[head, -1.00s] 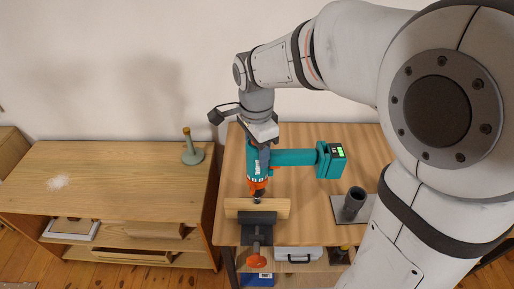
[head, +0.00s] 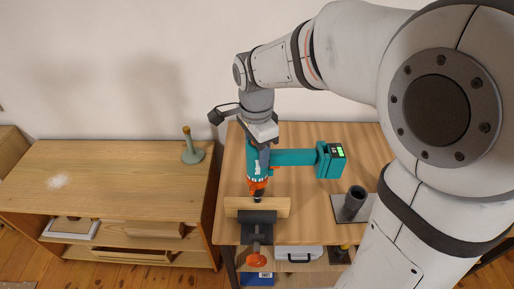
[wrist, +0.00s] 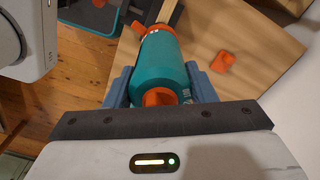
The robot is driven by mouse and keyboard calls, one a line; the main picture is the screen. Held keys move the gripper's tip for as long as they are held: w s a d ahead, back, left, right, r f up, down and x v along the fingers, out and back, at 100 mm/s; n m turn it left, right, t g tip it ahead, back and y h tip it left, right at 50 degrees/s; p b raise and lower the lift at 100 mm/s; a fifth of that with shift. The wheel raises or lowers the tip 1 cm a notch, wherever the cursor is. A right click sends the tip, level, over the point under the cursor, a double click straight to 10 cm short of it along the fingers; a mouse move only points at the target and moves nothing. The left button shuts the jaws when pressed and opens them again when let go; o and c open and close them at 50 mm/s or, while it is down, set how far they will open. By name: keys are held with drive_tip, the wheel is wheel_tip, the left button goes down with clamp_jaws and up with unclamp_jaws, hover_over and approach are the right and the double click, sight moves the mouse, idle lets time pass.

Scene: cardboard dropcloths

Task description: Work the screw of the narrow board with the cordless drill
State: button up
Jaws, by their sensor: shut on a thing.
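The teal and orange cordless drill (head: 292,157) is held upright, its nose pointing down and its battery end to the right. My gripper (head: 262,155) is shut on the drill's body; in the wrist view the blue-grey fingers (wrist: 158,88) press on both sides of the teal housing (wrist: 165,62). The drill's orange collar and dark chuck are directly over the narrow board (head: 275,207), a pale wooden piece. The board sits at the table's front edge in a dark vise (head: 257,229) with an orange handle end. The screw and the bit's tip are too small or hidden to make out.
A dark cylindrical holder (head: 353,203) stands on a plate at the table's right. A grey-green object with a wooden handle (head: 191,148) stands on the left cabinet (head: 115,180). A grey case (head: 298,253) lies below the table.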

drive_tip(key=shift+s+f, duration=0.15)
drive_tip(key=shift+f, duration=0.15)
idle(0.5)
drive_tip(key=shift+f, duration=0.15)
drive_tip(key=shift+c, duration=1)
wheel_tip(320, 180, up, 3)
drive_tip(key=shift+r+p, duration=0.15)
drive_tip(key=shift+p, duration=0.8)
drive_tip(key=shift+w+r+p, duration=0.2)
drive_tip(key=shift+r+p, duration=1.3)
drive_tip(key=shift+r, duration=0.6)
drive_tip(key=shift+f, duration=0.2)
